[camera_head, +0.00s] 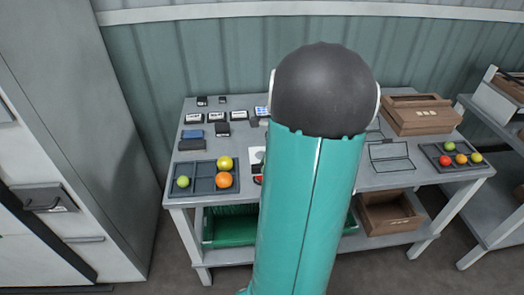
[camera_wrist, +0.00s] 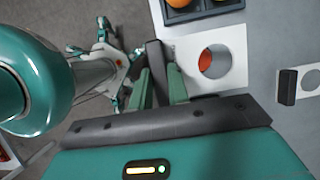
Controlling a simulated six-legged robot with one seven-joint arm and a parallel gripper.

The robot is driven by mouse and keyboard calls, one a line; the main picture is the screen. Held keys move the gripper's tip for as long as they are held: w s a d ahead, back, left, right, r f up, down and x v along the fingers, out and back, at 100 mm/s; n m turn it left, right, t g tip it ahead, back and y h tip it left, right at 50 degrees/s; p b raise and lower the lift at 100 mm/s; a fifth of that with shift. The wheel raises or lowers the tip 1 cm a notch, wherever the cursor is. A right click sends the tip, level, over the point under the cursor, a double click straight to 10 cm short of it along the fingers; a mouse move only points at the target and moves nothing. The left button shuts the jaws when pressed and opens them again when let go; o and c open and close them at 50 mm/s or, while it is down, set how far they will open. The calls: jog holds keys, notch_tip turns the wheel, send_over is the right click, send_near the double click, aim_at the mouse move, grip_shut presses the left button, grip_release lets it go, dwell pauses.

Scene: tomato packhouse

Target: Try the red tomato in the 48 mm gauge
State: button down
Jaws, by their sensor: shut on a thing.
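In the wrist view a white gauge plate (camera_wrist: 232,50) has a round hole. Part of a red tomato (camera_wrist: 208,60) shows in the hole, mostly on its left side; I cannot tell how deep it sits. My gripper (camera_wrist: 156,70) is shut on a dark upright block that looks like this plate's handle. The plate's size mark is not readable. In the head view my arm hides my gripper and most of this gauge; a bit of the red tomato (camera_head: 258,180) shows at the arm's left edge.
Another white gauge (camera_wrist: 309,79) with a dark handle lies behind. A dark tray (camera_head: 205,190) with green, yellow and orange tomatoes is at the left. A second tomato tray (camera_head: 436,152) and a brown box (camera_head: 420,115) are at the right. Small label stands line the table's back.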

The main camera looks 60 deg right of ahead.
jog(key=shift+f, duration=3.25)
jog(key=shift+f, duration=1)
jog(key=shift+r, duration=0.1)
